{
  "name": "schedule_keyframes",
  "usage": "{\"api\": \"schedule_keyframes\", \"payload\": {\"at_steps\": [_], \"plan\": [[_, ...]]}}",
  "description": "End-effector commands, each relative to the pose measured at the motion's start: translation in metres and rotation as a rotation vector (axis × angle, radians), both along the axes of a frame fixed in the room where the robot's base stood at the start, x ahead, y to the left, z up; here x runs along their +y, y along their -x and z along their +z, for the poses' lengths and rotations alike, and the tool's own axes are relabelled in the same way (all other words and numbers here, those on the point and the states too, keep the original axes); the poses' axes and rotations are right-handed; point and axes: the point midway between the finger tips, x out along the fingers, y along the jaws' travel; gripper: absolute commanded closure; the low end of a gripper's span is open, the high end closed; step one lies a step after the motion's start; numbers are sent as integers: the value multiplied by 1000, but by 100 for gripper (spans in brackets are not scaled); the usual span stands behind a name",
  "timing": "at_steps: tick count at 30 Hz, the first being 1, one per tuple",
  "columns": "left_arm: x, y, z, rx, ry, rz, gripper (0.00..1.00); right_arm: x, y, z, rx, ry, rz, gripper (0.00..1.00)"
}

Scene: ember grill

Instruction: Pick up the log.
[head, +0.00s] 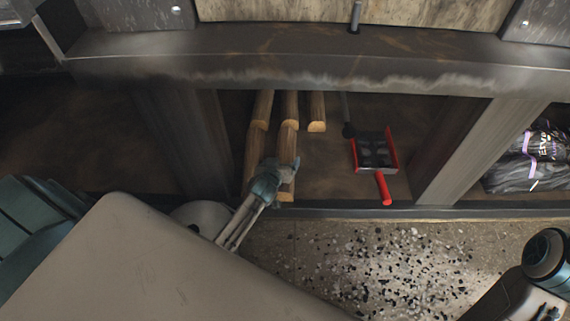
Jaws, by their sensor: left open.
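Several split wooden logs lie in the middle bay of the low shelf under the grill. The right-hand log (317,113) lies alone, with its pale cut end facing me. A middle log (287,139) lies in front of another log (290,104). My left gripper (282,168) is open at the near part of the middle log and hides some of it. I cannot tell whether its fingers touch the wood. A further log (253,150) lies just left of the gripper. My right gripper is out of view; only part of that arm shows at the lower right.
A red shovel (384,190) with dark coals lies right of the logs. Posts (185,140) and (452,155) bound the bay, and the counter edge (300,62) hangs above. Dark bags (530,165) fill the right bay.

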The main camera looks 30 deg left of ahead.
Motion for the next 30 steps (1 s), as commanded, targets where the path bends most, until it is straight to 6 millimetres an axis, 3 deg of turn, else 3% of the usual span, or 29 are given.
{"api": "schedule_keyframes", "payload": {"at_steps": [11, 23, 30], "plan": [[1, -4, -2, 0, 0, 0, 15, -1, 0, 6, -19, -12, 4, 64], [1, -4, -2, 0, 0, 0, 89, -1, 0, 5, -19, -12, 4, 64], [1, -5, 0, -4, 0, -1, 90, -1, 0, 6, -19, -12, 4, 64]]}}
